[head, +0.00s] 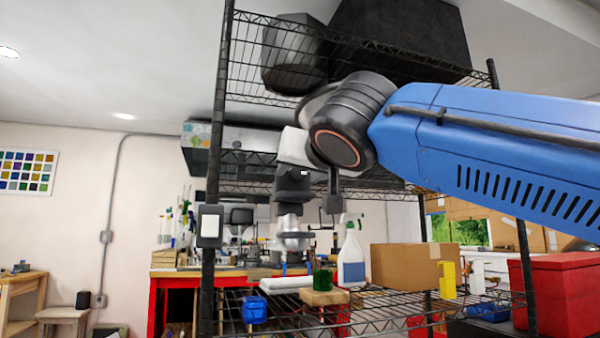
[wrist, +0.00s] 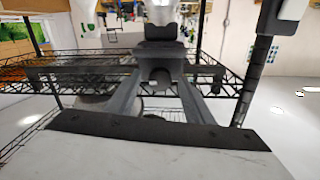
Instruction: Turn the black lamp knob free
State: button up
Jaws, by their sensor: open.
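My gripper (wrist: 159,84) is open in the wrist view, with one grey finger on each side of the middle. A dark block (wrist: 160,57) with a black collar (wrist: 160,32) stands at the centre, ahead of and between the fingers; I take it for the lamp's knob end, but its outline blends with the fingers. Contact cannot be told. In the head view a dark fitting (head: 293,184) above a silver body (head: 290,222) sits just below my white wrist part, which hides most of my gripper. The knob itself is not clearly separable there.
A wire shelf's black post (head: 209,160) carries a white switch plate (head: 209,226). A spray bottle (head: 351,258), cardboard box (head: 406,265) and green glass piece (head: 322,279) stand below. A red box (head: 565,292) is at right. Wire shelving surrounds my arm.

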jog(key=shift+w, duration=0.3)
jog(key=c, duration=1)
